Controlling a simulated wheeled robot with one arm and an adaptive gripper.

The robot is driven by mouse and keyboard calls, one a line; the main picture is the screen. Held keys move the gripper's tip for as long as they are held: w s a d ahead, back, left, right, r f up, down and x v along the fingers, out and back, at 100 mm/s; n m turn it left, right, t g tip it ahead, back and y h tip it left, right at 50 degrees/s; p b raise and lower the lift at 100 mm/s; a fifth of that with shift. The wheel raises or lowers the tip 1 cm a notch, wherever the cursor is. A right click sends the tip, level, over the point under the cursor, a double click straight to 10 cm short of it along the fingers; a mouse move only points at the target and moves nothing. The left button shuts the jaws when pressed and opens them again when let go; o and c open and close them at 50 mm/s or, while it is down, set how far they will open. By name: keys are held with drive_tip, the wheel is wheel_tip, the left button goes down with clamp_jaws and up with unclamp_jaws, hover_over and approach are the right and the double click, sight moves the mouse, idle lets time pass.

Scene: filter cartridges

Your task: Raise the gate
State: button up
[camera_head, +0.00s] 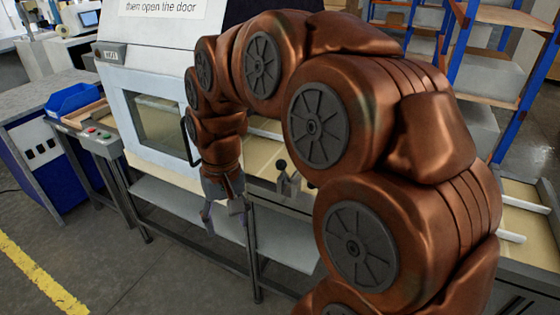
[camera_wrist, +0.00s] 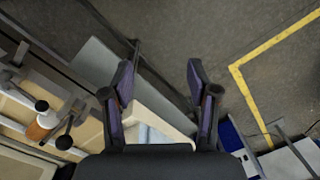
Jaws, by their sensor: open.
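The gate looks to be the white framed panel with a window (camera_head: 165,122) on the front of the machine in the head view, and it is down. A dark bar handle (camera_head: 186,138) stands at its right side, partly behind my arm. My gripper (camera_head: 226,220) hangs pointing down in front of the machine, below and to the right of the window. Its fingers are apart with nothing between them. In the wrist view the open fingers (camera_wrist: 160,75) point over the floor and the lower frame. The gate cannot be made out there.
A clamp with black ball knobs (camera_head: 288,182) sits on the bench right of my gripper. A button box (camera_head: 101,141) and blue bin (camera_head: 72,100) are at left. A sign (camera_head: 160,8) hangs above. Racks (camera_head: 490,50) stand behind. The floor in front is clear.

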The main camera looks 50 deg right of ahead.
drive_tip(key=w+d+r+m+t+p, duration=0.1)
drive_tip(key=w+d+m, duration=0.15)
drive_tip(key=d, duration=0.25)
drive_tip(key=w+d+r+m, duration=0.1)
drive_tip(key=w+d+r, duration=0.1)
drive_tip(key=w+d, duration=0.3)
drive_tip(key=m+p, duration=0.1)
drive_tip(key=m, duration=0.3)
hover_over(282, 160)
drive_tip(key=shift+s+d+r+t, duration=0.15)
drive_tip(key=shift+s+t, duration=0.2)
drive_tip(key=shift+t, duration=0.05)
drive_tip(key=shift+w+a+f+p, duration=0.15)
drive_tip(key=shift+f+p, duration=0.4)
drive_tip(key=shift+f, duration=0.75)
drive_tip(key=shift+w+f+p, duration=0.15)
drive_tip(key=shift+f+p, duration=0.35)
drive_tip(key=shift+f, duration=0.8)
drive_tip(key=shift+w+a+f+p, duration=0.15)
drive_tip(key=shift+f+p, duration=0.4)
drive_tip(key=shift+f, duration=0.75)
drive_tip(key=shift+c, duration=0.4)
clamp_jaws()
